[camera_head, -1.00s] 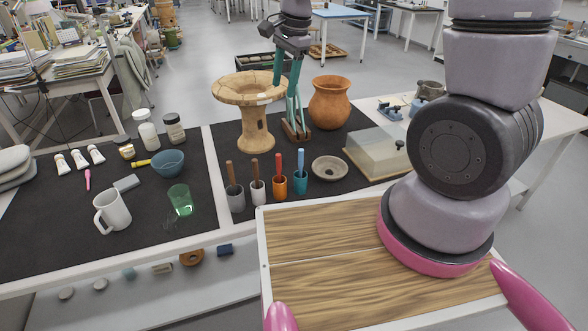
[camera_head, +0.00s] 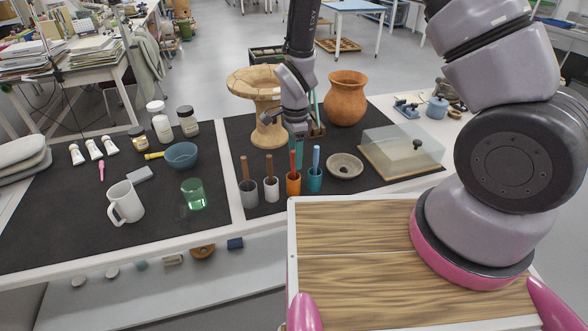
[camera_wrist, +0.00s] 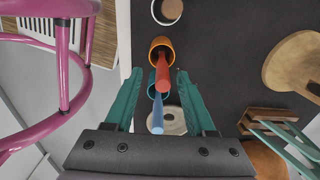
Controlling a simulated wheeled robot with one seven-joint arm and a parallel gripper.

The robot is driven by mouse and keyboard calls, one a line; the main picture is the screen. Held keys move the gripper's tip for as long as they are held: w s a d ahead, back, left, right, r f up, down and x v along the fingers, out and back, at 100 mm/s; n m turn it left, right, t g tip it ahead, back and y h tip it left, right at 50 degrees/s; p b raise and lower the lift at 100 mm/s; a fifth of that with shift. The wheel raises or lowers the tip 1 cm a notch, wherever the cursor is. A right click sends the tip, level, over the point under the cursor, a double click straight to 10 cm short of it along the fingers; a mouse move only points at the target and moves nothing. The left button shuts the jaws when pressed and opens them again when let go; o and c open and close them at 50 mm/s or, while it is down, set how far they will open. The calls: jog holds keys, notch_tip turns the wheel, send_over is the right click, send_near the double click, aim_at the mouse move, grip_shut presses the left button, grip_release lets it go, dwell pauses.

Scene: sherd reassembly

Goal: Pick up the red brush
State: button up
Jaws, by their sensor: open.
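The red brush (camera_head: 293,160) stands in an orange cup (camera_head: 293,184), its upper end up. In the wrist view the red brush (camera_wrist: 161,72) rises from the orange cup (camera_wrist: 161,44). My gripper (camera_head: 296,160) is just behind or around the brush's top in the head view. In the wrist view my gripper (camera_wrist: 158,78) has its teal fingers spread wide, with the red and blue brushes showing between them. I cannot tell the exact depth, and no grip on the brush shows.
A blue brush (camera_head: 316,159) in a teal cup (camera_head: 315,180) stands close on the right. Brown brushes stand in a white cup (camera_head: 271,190) and a grey cup (camera_head: 249,194) on the left.

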aim_at(294, 169)
jog(key=f, duration=0.5)
jog(key=shift+a, duration=0.25)
grip_shut()
jog(key=shift+r, duration=0.1)
notch_tip(294, 169, up, 10)
jog(key=shift+f, duration=0.1)
dwell(0.4)
